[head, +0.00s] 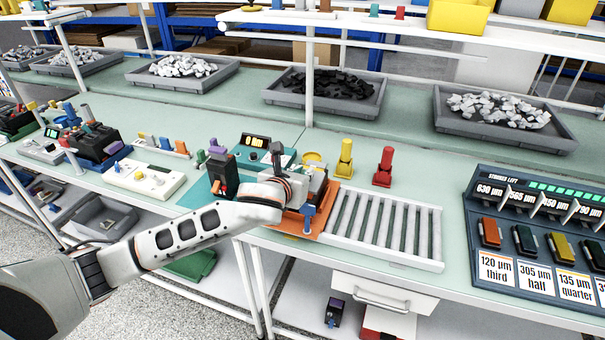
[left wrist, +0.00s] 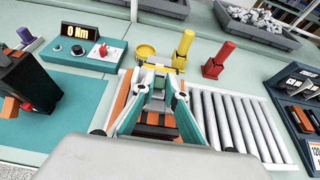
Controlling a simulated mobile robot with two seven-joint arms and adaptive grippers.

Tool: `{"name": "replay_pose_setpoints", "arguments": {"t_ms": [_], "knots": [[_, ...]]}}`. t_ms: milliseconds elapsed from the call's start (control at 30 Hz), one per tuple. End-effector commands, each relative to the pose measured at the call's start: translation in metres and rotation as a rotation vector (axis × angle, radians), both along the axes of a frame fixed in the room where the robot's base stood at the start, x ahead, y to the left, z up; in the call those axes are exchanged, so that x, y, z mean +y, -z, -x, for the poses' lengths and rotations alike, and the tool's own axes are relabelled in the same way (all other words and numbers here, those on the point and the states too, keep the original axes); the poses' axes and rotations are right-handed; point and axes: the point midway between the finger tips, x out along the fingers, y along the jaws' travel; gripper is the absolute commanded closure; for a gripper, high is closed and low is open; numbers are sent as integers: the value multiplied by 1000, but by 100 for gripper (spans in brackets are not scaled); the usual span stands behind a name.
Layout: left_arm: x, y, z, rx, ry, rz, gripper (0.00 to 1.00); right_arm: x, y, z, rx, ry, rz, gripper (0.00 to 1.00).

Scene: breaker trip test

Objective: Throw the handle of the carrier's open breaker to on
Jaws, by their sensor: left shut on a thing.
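The orange carrier (head: 283,222) sits at the left end of the roller track on the bench; its orange edge also shows in the left wrist view (left wrist: 123,88). The fingers hide most of that part, so I cannot tell the handle's position. My right gripper is not in view.
A dark upright device (head: 222,172) and a tester reading 0 Nm (left wrist: 80,40) stand left of the carrier. Yellow (head: 345,160) and red (head: 384,167) posts stand behind the rollers (head: 388,225). A labelled rack (head: 540,235) is at right. The rollers are empty.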

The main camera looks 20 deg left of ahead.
Motion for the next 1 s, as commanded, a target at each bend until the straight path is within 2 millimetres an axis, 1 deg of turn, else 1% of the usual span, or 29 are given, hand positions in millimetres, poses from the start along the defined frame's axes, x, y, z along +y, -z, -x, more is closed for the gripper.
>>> {"name": "replay_pose_setpoints", "arguments": {"t_ms": [167, 367, 733, 1000], "knots": [[0, -4, -5, 68, -1, -2, 100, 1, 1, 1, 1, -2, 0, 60], [0, -9, -13, 200, -1, -7, 100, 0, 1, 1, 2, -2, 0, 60], [-1, -14, -33, 516, -3, -19, 100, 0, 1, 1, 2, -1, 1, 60], [-2, -12, -44, 721, -3, -24, 100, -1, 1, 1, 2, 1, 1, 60]]}}
